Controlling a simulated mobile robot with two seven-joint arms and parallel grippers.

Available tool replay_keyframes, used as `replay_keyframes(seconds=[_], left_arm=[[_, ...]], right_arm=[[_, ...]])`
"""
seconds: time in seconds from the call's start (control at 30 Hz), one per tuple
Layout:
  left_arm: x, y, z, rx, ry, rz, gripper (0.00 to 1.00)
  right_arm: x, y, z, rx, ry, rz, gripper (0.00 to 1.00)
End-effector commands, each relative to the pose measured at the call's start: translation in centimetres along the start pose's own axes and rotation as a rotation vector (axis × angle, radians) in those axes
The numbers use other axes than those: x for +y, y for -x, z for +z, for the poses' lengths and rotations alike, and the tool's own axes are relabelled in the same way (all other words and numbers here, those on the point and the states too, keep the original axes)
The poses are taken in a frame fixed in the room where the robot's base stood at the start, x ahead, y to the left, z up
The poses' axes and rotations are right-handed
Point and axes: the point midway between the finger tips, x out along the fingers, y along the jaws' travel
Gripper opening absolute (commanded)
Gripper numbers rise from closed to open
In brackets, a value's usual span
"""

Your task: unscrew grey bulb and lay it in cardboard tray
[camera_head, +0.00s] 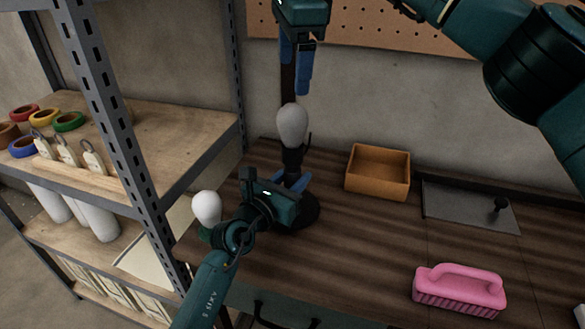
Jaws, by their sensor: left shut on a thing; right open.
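The grey bulb (292,125) sits upright on top of a dark lamp stand (308,212) near the back of the table. My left gripper (296,182) is shut on the stand's stem, below the bulb. My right gripper (299,84) points down from above, open and empty, with its blue fingers a little above the bulb. The cardboard tray (378,188) stands to the right of the lamp and looks empty. The stand's lower stem is partly hidden by my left gripper.
A whiter bulb (207,207) stands left of my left wrist. A pink brush (459,291) lies at front right, and a grey metal plate (466,207) with a black knob lies right of the tray. A metal shelf (140,160) borders the left. The table's middle is clear.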

Motion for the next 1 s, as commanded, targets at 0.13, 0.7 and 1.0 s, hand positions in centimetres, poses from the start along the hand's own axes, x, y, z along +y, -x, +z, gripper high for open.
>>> replay_keyframes(seconds=[0.13, 0.7, 1.0], left_arm=[[0.0, 0.02, -0.03, 0.001, 0.0, 0.0, 0.09], [0.01, 0.02, -0.06, 0.001, 0.0, 0.0, 0.0], [0.0, 0.03, -0.08, 0.002, 0.0, 0.0, 0.0]], right_arm=[[0.0, 0.0, 0.0, 0.0, 0.0, 0.0, 0.78], [0.01, -0.16, -0.02, 0.0, -0.29, 0.001, 0.78], [0.01, -0.42, -0.08, 0.0, -0.955, 0.0, 0.78]])
